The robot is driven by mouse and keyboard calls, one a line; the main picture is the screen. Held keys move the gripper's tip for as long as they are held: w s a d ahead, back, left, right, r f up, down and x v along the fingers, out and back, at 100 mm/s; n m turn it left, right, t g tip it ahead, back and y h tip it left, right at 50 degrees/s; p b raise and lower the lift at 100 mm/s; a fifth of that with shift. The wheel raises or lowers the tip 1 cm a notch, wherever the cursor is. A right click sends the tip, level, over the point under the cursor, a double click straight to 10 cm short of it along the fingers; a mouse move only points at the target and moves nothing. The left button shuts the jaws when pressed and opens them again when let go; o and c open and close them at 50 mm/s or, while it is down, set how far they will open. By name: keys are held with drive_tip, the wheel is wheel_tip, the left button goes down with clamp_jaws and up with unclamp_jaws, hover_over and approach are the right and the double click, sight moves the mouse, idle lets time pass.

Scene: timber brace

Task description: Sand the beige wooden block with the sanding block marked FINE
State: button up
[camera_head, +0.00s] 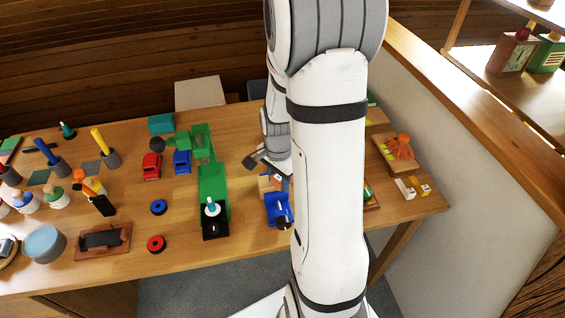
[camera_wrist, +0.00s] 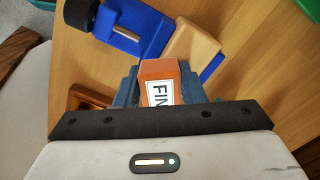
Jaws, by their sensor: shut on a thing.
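The sanding block marked FINE (camera_wrist: 158,77) is orange-brown with a white label; only "FIN" shows in the wrist view. My gripper (camera_wrist: 160,84) is shut on it, a finger on either side. The beige wooden block (camera_wrist: 193,50) is just beyond and to the right of the sanding block, and seems to sit in a blue vise (camera_wrist: 143,27). I cannot tell whether the sanding block touches it. In the head view the blue vise (camera_head: 270,206) is near the front edge of the bench, partly hidden by my arm; the beige block (camera_head: 264,184) shows small beside my gripper.
The wooden bench (camera_head: 130,205) holds a green tray (camera_head: 214,181) left of the vise, with red (camera_head: 151,166) and blue (camera_head: 182,161) toy vehicles further left. A wooden board with an orange tassel-like thing (camera_head: 401,147) lies right. The bench between tray and rings is clear.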

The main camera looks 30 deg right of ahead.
sight(279, 179)
drive_tip(key=shift+s+a+r+p, duration=0.15)
drive_tip(key=shift+r+p, duration=0.2)
drive_tip(key=shift+r, duration=0.3)
drive_tip(key=shift+s+r+p, duration=0.15)
drive_tip(key=shift+r+p, duration=0.2)
drive_tip(key=shift+r, duration=0.25)
drive_tip(key=shift+r+p, duration=2.1)
drive_tip(key=shift+r, duration=0.75)
